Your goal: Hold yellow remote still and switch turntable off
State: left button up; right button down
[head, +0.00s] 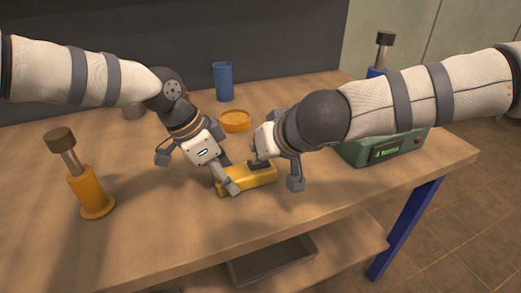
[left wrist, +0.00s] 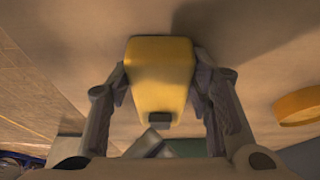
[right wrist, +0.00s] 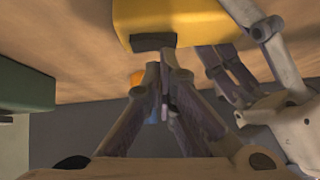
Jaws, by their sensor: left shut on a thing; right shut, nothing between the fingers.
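The yellow remote (head: 250,181) lies on the wooden table near its front edge. My left gripper (head: 228,178) is shut on it; in the left wrist view the fingers (left wrist: 160,88) press both sides of the yellow body (left wrist: 160,70). A small dark switch (left wrist: 158,119) shows at one end of the remote, and in the right wrist view too (right wrist: 153,42). My right gripper (head: 259,164) is shut and empty, its fingertips (right wrist: 166,66) close to the dark switch; contact is unclear. I cannot tell any part as the turntable.
A green box with a lit display (head: 388,151) stands at the right, partly behind my right arm. An orange round dish (head: 235,121) and a blue cylinder (head: 223,82) stand behind the remote. An orange post (head: 88,190) stands at the left.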

jog(key=shift+a+f, duration=0.2)
jog(key=shift+f, duration=0.05)
jog(key=shift+d, duration=0.15)
